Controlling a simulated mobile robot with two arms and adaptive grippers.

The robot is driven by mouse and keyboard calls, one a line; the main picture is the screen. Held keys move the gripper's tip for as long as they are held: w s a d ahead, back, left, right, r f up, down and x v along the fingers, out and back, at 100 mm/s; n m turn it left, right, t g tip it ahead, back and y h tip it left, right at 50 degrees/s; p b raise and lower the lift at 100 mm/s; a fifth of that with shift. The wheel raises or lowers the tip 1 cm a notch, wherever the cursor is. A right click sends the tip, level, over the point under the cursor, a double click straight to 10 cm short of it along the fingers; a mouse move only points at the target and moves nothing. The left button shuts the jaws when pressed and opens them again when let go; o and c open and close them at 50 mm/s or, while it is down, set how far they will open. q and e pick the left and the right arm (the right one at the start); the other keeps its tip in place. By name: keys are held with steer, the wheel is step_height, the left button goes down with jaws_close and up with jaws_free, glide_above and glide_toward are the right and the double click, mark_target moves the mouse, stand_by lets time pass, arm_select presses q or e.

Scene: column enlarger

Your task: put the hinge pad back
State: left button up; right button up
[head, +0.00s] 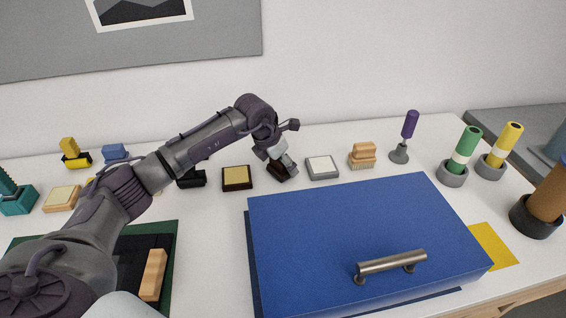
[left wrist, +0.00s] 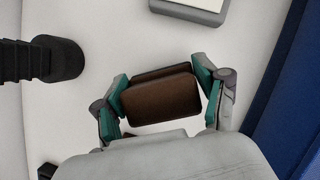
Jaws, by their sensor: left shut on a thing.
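My left gripper (head: 283,163) is shut on a dark brown block (left wrist: 160,100) with rounded corners. The block also shows in the head view (head: 279,172), low at the back of the table, between the yellow-topped dark pad and the white-topped grey pad. In the left wrist view the teal fingertips of the left gripper (left wrist: 161,84) press on the block's two short ends. I cannot tell for certain that this block is the hinge pad, or whether it touches the table. My right gripper is not in view.
A yellow-topped dark pad (head: 237,178) stands left of the block and a white-topped grey pad (head: 322,167) right of it. A large blue lid (head: 340,225) with a metal handle (head: 392,263) lies in front. A wooden brush (head: 362,155) and purple-handled tool (head: 409,125) stand farther right.

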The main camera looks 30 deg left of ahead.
arm_select(q)
steer(key=shift+f+b, duration=0.3)
steer(key=shift+f, duration=0.1)
stand_by(0.5)
steer(key=o, duration=1.5)
steer(key=shift+p+v, duration=2.5)
steer(key=shift+v, duration=1.45)
